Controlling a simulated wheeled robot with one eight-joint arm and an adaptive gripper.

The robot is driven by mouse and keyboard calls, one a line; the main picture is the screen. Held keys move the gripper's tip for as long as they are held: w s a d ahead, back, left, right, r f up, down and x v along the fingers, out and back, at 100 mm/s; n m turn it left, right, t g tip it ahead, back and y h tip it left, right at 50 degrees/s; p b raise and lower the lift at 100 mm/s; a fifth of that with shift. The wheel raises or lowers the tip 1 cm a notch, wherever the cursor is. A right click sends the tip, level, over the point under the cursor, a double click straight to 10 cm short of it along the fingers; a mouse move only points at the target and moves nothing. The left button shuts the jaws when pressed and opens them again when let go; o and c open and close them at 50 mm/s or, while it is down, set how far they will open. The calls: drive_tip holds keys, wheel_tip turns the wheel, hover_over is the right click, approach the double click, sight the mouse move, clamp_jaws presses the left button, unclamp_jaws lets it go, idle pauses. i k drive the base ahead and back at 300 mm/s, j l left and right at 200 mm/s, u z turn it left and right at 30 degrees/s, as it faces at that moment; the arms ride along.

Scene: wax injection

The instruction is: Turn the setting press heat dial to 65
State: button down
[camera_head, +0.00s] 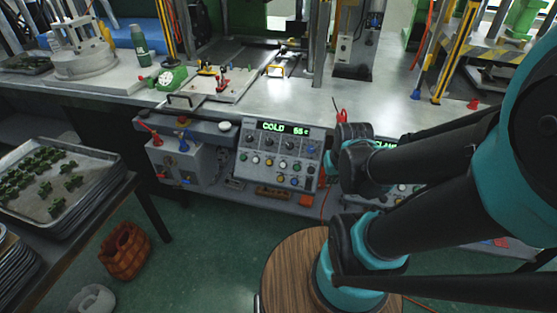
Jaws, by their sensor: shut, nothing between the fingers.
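A grey control panel (273,160) stands under the front of the workbench, near the middle of the view. Its green display (283,129) reads "COLD" and what looks like "55c". Below the display is a row of dark round dials (269,143), with coloured buttons and lamps beneath. The dial labels are too small to read. A second panel (400,188) to the right has a display ending in "CLAM" or similar, mostly hidden by my dark and teal arm. My arm comes in from the right, its links close to the first panel's right edge. I cannot make out my gripper's fingers.
A grey box with red and blue valves (183,158) stands left of the panel. The workbench (270,107) runs above. A tray of green pieces (50,190) is at left, a brown basket (125,250) on the floor. A round wooden top (290,265) is at front centre.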

sight(289, 145)
drive_tip(key=u, duration=1.25)
drive_tip(key=k+l+u, duration=0.4)
drive_tip(key=k+l, duration=0.05)
drive_tip(key=k, duration=0.05)
